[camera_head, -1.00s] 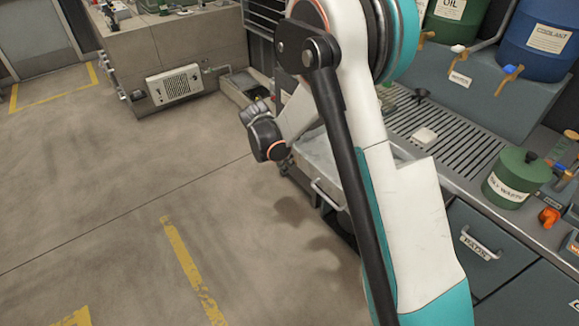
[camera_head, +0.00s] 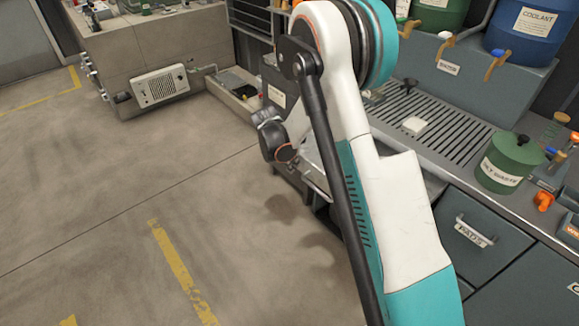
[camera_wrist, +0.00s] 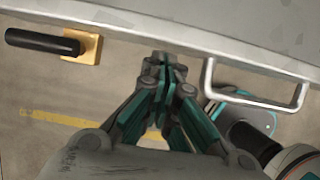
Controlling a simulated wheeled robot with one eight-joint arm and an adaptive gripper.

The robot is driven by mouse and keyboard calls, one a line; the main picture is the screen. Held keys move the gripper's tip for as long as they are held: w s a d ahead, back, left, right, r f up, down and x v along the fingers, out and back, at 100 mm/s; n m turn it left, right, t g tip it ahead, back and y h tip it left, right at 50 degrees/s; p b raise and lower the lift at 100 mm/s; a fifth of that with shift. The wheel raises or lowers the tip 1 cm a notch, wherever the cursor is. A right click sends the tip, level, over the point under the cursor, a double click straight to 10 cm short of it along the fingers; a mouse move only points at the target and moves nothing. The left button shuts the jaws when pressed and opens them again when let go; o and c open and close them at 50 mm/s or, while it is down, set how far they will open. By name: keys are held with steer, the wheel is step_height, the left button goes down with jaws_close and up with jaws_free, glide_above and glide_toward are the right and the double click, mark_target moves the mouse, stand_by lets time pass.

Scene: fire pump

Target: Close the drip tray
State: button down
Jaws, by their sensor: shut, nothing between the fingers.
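The drip tray (camera_wrist: 200,28) shows in the wrist view as a light grey, wide metal front across the top, with a bare metal loop handle (camera_wrist: 255,98) at its right. My gripper (camera_wrist: 163,65) is shut and empty, its fingertips close to the tray's front edge, left of the loop handle. I cannot tell whether they touch it. In the head view a strip of the tray (camera_head: 316,166) sticks out from the bench, mostly behind my arm. My fingers and the loop handle are hidden there.
A black lever on a brass plate (camera_wrist: 82,47) is left of my gripper in the wrist view. In the head view, a slatted bench (camera_head: 450,138) holds a green waste can (camera_head: 511,163). A drawer (camera_head: 480,235) is below it. The floor at left is clear.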

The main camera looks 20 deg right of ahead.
steer(key=w+d, duration=0.3)
steer(key=d, duration=0.6)
steer(key=w+d, duration=0.3)
steer(key=d, duration=0.6)
steer(key=w+d, duration=0.4)
steer(key=d, duration=0.5)
steer(key=shift+d, duration=0.25)
